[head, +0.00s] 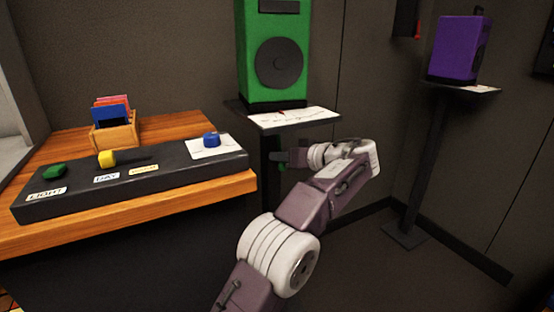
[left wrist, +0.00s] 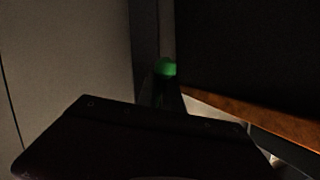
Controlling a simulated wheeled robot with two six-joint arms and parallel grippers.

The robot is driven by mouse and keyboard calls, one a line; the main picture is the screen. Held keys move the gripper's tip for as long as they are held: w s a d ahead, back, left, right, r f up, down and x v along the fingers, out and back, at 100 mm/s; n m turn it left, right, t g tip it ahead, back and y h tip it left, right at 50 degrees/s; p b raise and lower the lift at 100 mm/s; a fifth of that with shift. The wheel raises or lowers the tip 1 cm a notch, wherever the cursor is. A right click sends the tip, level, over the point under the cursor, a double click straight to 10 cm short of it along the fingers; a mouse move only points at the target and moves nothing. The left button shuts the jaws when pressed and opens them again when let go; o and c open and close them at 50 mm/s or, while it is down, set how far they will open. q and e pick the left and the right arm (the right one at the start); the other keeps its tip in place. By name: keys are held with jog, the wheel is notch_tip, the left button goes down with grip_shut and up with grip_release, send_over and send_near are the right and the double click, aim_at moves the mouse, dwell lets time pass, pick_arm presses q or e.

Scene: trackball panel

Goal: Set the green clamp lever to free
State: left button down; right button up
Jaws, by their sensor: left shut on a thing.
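The green clamp lever (left wrist: 165,68) shows as a green tip just beyond my left gripper in the dark left wrist view. In the head view a small bit of green (head: 281,168) shows just under the gripper tips, beside the dark pole of the stand under the green speaker. My left gripper (head: 280,157) is shut on the lever at that pole. The fingers hide most of the lever, so I cannot tell its exact angle or any marking. My right gripper is in neither view.
The green speaker (head: 279,62) stands on a shelf with a paper (head: 295,117) above my left gripper. A wooden desk (head: 190,202) with a black control panel (head: 130,185) is at the left. A purple speaker (head: 456,50) is on another stand at the right.

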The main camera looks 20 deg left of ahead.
pick_arm(q)
jog(key=shift+w+d+n+t+h, duration=0.3)
jog(key=shift+n+h, duration=0.1)
jog(key=shift+n, duration=0.3)
jog(key=c, duration=1.5)
grip_release()
jog(key=shift+d, duration=0.1)
jog(key=p+v, duration=0.3)
jog(key=v, duration=0.6)
